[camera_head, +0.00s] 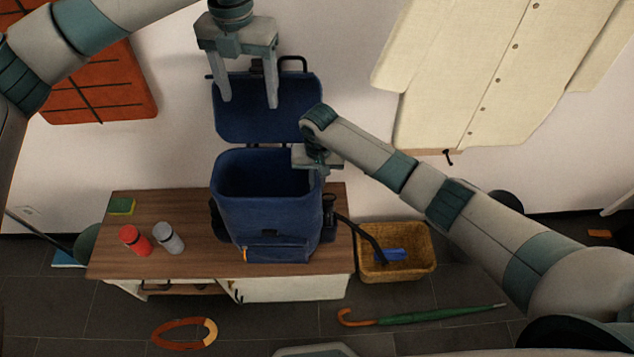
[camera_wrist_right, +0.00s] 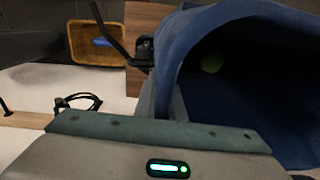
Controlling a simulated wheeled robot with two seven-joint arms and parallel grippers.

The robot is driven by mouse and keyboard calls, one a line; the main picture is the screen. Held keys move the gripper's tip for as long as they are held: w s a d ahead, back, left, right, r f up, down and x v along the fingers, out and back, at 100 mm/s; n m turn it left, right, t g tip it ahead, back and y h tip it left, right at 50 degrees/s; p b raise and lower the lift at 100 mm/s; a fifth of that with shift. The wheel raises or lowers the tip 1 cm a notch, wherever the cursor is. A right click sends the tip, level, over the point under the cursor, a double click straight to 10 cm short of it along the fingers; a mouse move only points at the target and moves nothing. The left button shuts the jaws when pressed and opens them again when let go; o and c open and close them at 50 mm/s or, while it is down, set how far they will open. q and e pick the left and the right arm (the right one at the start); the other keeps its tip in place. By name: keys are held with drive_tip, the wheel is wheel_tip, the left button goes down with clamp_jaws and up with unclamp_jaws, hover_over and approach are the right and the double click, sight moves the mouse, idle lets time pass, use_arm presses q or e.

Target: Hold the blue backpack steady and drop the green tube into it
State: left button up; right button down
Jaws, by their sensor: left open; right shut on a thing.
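The blue backpack (camera_head: 268,218) stands upright on the wooden table, its mouth open upward and its flap raised against the wall. My right gripper (camera_head: 314,172) is shut on the right rim of the backpack. In the right wrist view its fingers (camera_wrist_right: 170,103) meet the rim of the backpack (camera_wrist_right: 205,20). My left gripper (camera_head: 248,100) is open, pointing down in front of the raised flap, with nothing between its fingers. A small round green thing (camera_wrist_right: 211,62) shows inside the dark bag in the right wrist view; it may be the green tube's end.
A wicker basket (camera_head: 420,262) stands on the floor at right. A green umbrella (camera_head: 430,314) and an orange ring (camera_head: 184,333) lie in front.

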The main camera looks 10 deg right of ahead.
use_arm(q)
drive_tip(key=shift+r, duration=0.15)
wheel_tip(320, 180, up, 12)
idle(0.5)
drive_tip(key=shift+w, duration=0.1)
idle(0.4)
use_arm(e)
drive_tip(key=c, duration=1.8)
unclamp_jaws()
drive_tip(key=shift+o, duration=0.2)
wheel_tip(320, 180, up, 12)
drive_tip(key=shift+d+r, duration=0.1)
use_arm(q)
drive_tip(key=shift+f, duration=0.2)
use_arm(e)
drive_tip(key=shift+s, duration=0.1)
